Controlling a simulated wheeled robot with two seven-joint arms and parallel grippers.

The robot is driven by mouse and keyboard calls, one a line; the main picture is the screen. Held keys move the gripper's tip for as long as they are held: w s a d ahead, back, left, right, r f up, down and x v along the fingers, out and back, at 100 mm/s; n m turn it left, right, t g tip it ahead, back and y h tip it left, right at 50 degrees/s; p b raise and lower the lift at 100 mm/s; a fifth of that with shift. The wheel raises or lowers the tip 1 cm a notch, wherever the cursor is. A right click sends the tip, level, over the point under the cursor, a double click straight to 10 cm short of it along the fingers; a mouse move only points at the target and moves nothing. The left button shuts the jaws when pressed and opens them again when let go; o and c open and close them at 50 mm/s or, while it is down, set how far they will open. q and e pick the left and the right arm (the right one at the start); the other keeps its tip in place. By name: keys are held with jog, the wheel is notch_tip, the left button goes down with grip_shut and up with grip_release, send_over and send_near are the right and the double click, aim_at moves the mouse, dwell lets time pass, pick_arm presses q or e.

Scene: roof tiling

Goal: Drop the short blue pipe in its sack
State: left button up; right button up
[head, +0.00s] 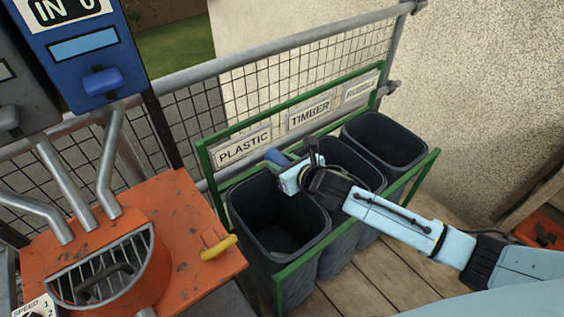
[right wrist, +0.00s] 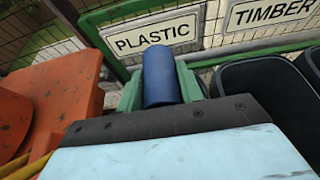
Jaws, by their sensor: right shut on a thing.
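The short blue pipe (head: 276,157) is held in my right gripper (head: 287,163). In the right wrist view the pipe (right wrist: 161,74) sits between the two green fingers of the gripper (right wrist: 160,88), in front of the PLASTIC sign. The dark sack under the PLASTIC sign (head: 243,148) stands open at the left of the row, its wall (head: 292,275) facing me. In the head view the pipe and gripper appear above the back right part of this sack's mouth. The visible inside of the sack looks empty. My left gripper is out of view.
The TIMBER sack (head: 345,150) and the rubble sack (head: 385,140) stand to the right in the same green frame (head: 290,100). An orange machine (head: 190,230) with a yellow handle (head: 219,246) stands at the left. A mesh fence (head: 300,65) runs behind.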

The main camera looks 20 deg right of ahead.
jog(key=o, duration=1)
jog(key=shift+o, duration=0.2)
jog(key=shift+s, duration=0.1)
jog(key=p+v, duration=0.1)
jog(key=v, duration=1.2)
jog(key=shift+r, duration=0.15)
jog(key=shift+s, duration=0.1)
